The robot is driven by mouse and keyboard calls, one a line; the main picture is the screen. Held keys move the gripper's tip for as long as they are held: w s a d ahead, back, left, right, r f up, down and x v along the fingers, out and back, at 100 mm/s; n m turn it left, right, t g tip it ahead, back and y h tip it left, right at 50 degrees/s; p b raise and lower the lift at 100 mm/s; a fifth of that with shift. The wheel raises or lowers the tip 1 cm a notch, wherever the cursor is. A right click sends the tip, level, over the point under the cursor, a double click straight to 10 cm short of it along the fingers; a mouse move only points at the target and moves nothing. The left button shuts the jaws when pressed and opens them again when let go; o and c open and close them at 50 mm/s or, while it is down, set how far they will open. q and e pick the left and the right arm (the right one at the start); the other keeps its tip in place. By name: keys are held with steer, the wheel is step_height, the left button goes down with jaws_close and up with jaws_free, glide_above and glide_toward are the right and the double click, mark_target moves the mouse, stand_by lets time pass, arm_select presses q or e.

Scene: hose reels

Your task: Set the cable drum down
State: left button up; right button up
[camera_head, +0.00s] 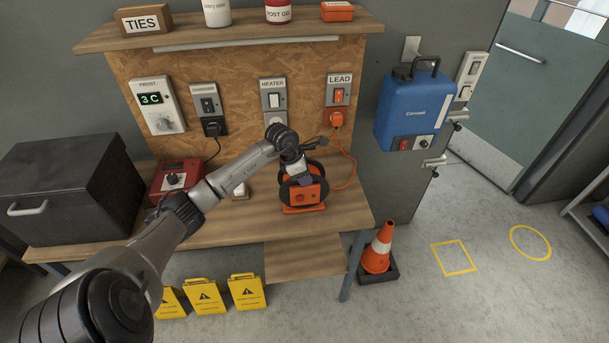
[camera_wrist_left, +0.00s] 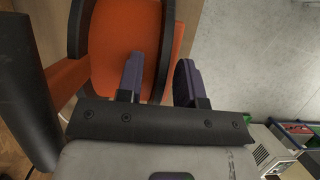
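The cable drum (camera_head: 303,193) is orange with black round flanges and an orange base. It appears upright over the wooden bench top (camera_head: 344,215); I cannot tell whether its base fully rests there. My left gripper (camera_head: 300,168) is at the drum's upper part, partly hiding it. In the left wrist view the drum (camera_wrist_left: 110,45) fills the upper left. The two finger pads (camera_wrist_left: 158,80) stand apart, with a black rim and orange surface showing between them. I cannot tell whether they press on it. My right gripper is not in view.
An orange lead runs from the LEAD socket (camera_head: 338,118) to the drum. A red box (camera_head: 175,178) and a black case (camera_head: 70,190) stand left on the bench. A blue container (camera_head: 412,108) hangs at right. A traffic cone (camera_head: 378,248) and yellow signs (camera_head: 207,297) stand on the floor.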

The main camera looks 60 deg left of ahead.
arm_select(q)
steer(key=v, duration=1.2)
steer(key=w+d+f+n+t+h, duration=0.15)
steer(key=d+n+t+h, duration=0.35)
steer(key=d, duration=0.7)
steer(key=w+d+f+n+t+h, duration=0.1)
steer(key=w+d+n+t+h, duration=0.15)
steer(key=d+n+t, duration=0.65)
steer(key=s+d+f+n+g+y, duration=0.3)
steer(key=s+f+n+y, duration=0.35)
steer(key=n, duration=0.35)
steer(key=s+d+f+n+g+y, duration=0.3)
steer(key=s+f+n+y, duration=0.35)
steer(key=n, duration=0.45)
steer(key=s+d+f+n+g+h, duration=0.1)
steer(key=s+d+f+g+h, duration=0.1)
steer(key=s, duration=0.5)
steer(key=s+d+f+n+g+h, duration=0.2)
steer(key=s+d+f+g, duration=0.2)
steer(key=s+d+g, duration=0.2)
steer(key=shift+s+d+n+g, duration=0.3)
steer(key=shift+s+d, duration=0.35)
steer(key=shift+d, duration=0.4)
